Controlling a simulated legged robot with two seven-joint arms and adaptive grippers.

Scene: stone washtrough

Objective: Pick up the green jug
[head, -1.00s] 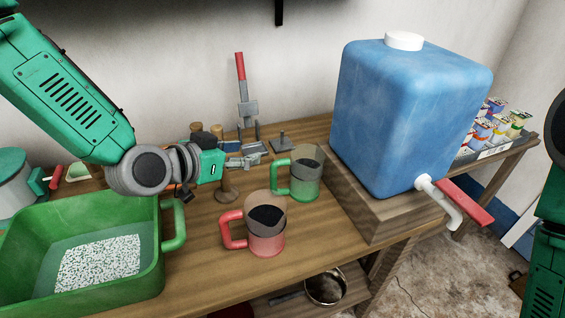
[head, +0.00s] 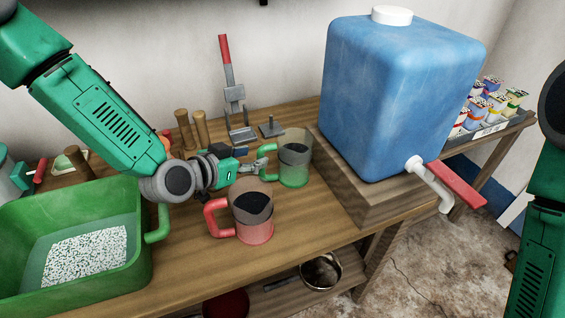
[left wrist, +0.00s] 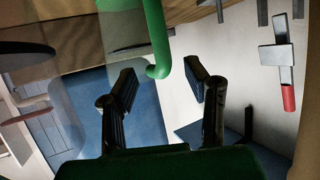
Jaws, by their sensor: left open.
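The green jug (head: 295,163) is a see-through cup with dark contents and a green handle on its left side. It stands upright on the wooden bench, next to the water tank. My left gripper (head: 258,167) is at the jug's handle, coming from the left. In the left wrist view, the green handle (left wrist: 158,45) reaches down toward the gap between the open fingers (left wrist: 160,95). The fingers are apart and not closed on it. I cannot tell whether they touch the handle. My right gripper is not in view.
A red-handled jug (head: 253,215) stands in front of the green jug. A blue tank (head: 390,100) with a tap is on a wooden block to the right. A green basin (head: 75,215) is at the left. A red-handled lever tool (head: 229,85) stands behind.

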